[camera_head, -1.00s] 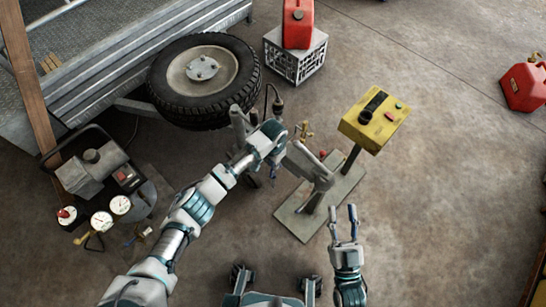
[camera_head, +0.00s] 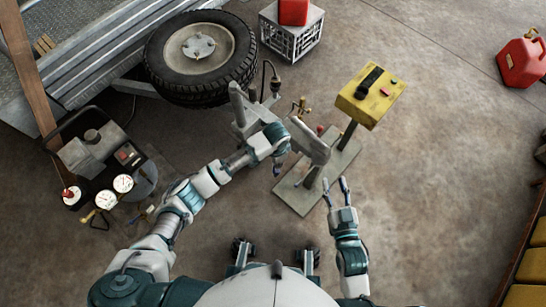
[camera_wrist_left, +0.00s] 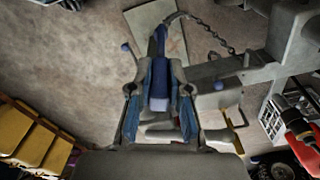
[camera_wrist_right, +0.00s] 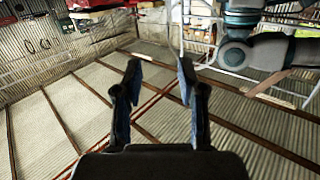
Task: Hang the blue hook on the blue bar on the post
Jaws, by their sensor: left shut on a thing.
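My left gripper (camera_wrist_left: 159,105) is shut on the blue hook (camera_wrist_left: 158,72), which stands between its fingertips in the left wrist view. A dark chain (camera_wrist_left: 212,32) runs close by the hook's far end. In the head view my left gripper (camera_head: 277,168) is small and partly hidden beside the grey post parts (camera_head: 311,143); the hook cannot be made out there. A small blue end (camera_wrist_left: 219,85) shows on the grey metalwork in the left wrist view; I cannot tell whether it is the blue bar. My right gripper (camera_head: 336,187) is open and empty; it also shows in the right wrist view (camera_wrist_right: 157,75).
A yellow control box (camera_head: 368,97) stands on a post from a grey base plate (camera_head: 300,192). A trailer wheel (camera_head: 200,55), a crate (camera_head: 291,38) and gauges (camera_head: 115,190) lie around. A red fuel can (camera_head: 521,60) stands far right. Floor between is clear.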

